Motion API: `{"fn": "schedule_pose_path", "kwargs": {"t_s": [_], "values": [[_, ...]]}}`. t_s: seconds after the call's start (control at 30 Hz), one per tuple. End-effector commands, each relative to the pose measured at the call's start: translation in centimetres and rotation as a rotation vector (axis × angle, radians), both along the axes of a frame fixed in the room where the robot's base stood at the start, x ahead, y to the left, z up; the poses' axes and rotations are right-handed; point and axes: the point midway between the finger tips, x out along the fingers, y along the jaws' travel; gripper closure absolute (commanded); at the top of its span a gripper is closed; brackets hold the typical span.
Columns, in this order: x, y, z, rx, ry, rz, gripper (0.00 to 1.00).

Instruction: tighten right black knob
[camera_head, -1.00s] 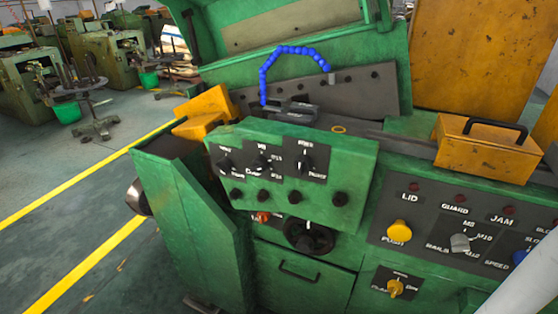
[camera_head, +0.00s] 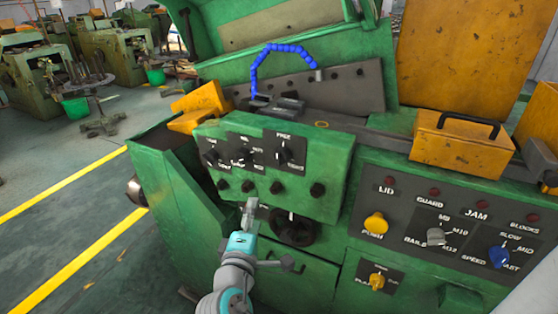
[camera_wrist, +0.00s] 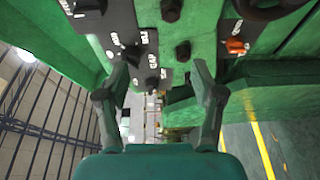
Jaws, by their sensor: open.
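A row of small black knobs runs along the lower edge of a green control box; the rightmost one (camera_head: 317,189) stands clear in the head view. Three black selector knobs sit above the row, the right one (camera_head: 284,152) at the end of a dark label plate. I cannot tell which is meant by the right black knob. My gripper (camera_head: 249,206) is just below the box, left of a large black handwheel (camera_head: 292,228). In the wrist view my gripper (camera_wrist: 158,80) is open and empty, its fingers apart and touching no knob; a small black knob (camera_wrist: 183,50) lies beyond them.
An orange knob (camera_wrist: 236,46) shows beside the handwheel in the wrist view; my gripper hides it in the head view. A panel on the right carries a yellow push button (camera_head: 375,224) and a blue knob (camera_head: 499,257). Open floor (camera_head: 65,200) lies left of the machine.

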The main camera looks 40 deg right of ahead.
Motion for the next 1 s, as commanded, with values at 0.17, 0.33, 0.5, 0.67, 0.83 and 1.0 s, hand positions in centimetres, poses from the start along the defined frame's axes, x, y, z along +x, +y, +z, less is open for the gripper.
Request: {"fn": "schedule_pose_path", "kwargs": {"t_s": [0.17, 0.33, 0.5, 0.67, 0.83, 1.0], "values": [[0.3, -0.9, 5.8, -0.025, -0.013, -0.173, 0.33], [-0.1, -1.2, 8.6, -0.022, -0.011, -0.277, 0.33], [-0.3, -1.6, 9.5, -0.018, -0.009, -0.314, 0.33], [0.2, -3.2, 9.5, -0.017, -0.007, -0.318, 0.33], [1.2, -6.1, 9.5, -0.019, -0.008, -0.318, 0.33], [2.2, -8.8, 9.5, -0.018, -0.009, -0.317, 0.33]]}}
